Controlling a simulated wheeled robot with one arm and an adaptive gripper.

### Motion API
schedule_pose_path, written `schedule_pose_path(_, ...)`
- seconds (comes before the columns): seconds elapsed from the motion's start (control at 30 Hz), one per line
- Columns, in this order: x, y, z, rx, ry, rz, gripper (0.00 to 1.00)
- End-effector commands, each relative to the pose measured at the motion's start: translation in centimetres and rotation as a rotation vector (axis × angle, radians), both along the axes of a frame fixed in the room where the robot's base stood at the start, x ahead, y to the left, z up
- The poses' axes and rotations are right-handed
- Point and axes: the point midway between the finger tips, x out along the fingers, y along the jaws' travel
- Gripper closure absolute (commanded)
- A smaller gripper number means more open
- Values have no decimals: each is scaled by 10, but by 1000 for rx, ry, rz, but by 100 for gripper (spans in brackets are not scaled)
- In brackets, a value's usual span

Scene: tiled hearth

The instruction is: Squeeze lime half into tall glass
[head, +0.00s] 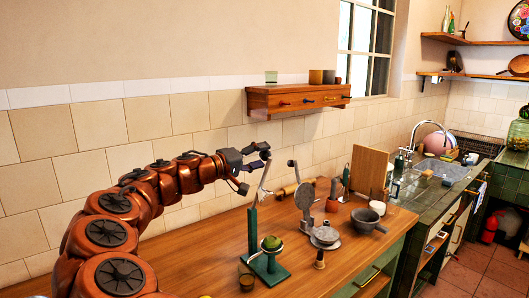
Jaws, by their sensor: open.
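A green stand press (252,232) with a flat base stands on the wooden counter. A pale metal lever (264,180) rises from its column. A green lime half (272,243) appears to sit on the press, in front of the column. A small brownish glass (246,279) stands at the front left of the press base; I cannot tell if it is the tall glass. My gripper (257,168) is open above the press, with its jaws by the lever's upper end. I cannot tell whether they touch it.
A hinged metal press with a round plate (305,196), a rolling pin (286,191), a grey bowl (366,220) and an upright wooden board (368,172) stand to the right. A wall shelf (298,98) holds cups and a greenish glass (271,77). The counter's left is clear.

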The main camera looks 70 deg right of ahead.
Motion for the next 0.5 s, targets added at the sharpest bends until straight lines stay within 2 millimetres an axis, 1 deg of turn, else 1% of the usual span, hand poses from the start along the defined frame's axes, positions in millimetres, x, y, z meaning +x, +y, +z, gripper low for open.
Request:
schedule_pose_path(0.1,-6,-10,1,0,0,-1,42)
schedule_pose_path(0.2,-9,-15,0,1,0,-2,42)
schedule_pose_path(0.5,-11,-18,0,0,-1,-1,42)
